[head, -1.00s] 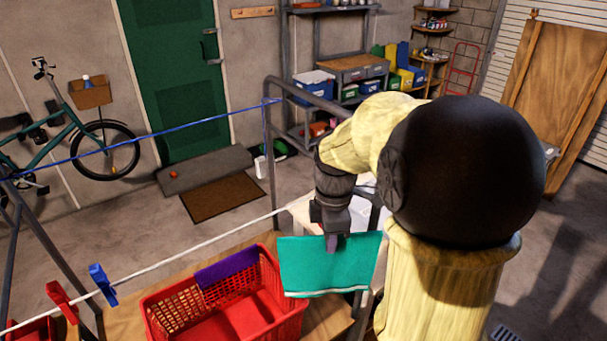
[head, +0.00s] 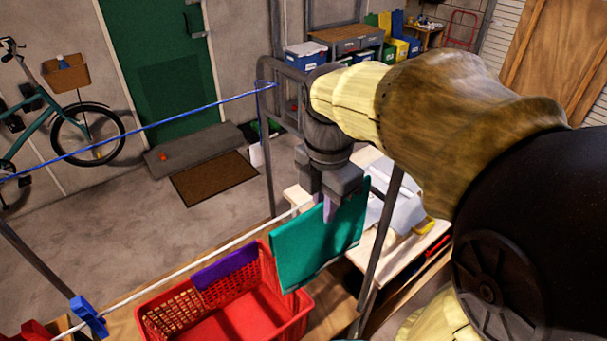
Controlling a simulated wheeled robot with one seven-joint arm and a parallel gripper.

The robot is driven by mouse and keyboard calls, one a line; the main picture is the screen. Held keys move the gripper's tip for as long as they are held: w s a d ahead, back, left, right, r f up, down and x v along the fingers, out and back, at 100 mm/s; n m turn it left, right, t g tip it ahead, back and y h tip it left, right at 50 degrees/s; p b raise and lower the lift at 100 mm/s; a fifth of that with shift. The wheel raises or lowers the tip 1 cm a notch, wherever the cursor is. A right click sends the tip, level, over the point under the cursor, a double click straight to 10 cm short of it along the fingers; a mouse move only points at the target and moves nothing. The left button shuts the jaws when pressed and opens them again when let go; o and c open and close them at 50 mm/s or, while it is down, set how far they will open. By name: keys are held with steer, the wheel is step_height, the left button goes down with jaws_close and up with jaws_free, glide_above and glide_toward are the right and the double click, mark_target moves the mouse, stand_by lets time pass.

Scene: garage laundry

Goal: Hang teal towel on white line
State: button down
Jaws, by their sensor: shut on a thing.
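My gripper (head: 328,208) points down and is shut on the top edge of the teal towel (head: 312,245). The towel hangs spread out below the jaws, slanting down to the left, with its lower left corner at the red basket's right side. The white line (head: 190,266) runs from the lower left up to the towel's top edge, where the towel and gripper hide its far end. I cannot tell whether the towel touches the line or lies over it.
A red basket (head: 167,325) stands below the line, with a purple cloth (head: 226,268) at its rear rim. A blue clothespin (head: 88,316) is on the white line at lower left. A blue line (head: 150,127) runs behind. A wooden table (head: 430,262) stands right of the towel.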

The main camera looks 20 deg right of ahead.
steer(key=shift+w, duration=0.15)
steer(key=shift+w+a+p, duration=0.45)
steer(key=shift+w+p, duration=0.1)
steer(key=shift+w, duration=0.85)
steer(key=shift+w+a+p, duration=0.45)
steer(key=shift+w+p, duration=0.15)
steer(key=shift+w, duration=0.75)
steer(key=shift+w+a+p, duration=0.45)
steer(key=shift+w+p, duration=0.1)
steer(key=shift+w, duration=0.85)
steer(key=shift+f+b, duration=3)
steer(key=shift+f, duration=1.25)
steer(key=c, duration=1.4)
jaws_free()
steer(key=shift+o, duration=0.2)
steer(key=shift+r, duration=0.1)
step_height(320, 180, up, 17)
steer(key=b, duration=0.1)
steer(key=shift+r, duration=0.15)
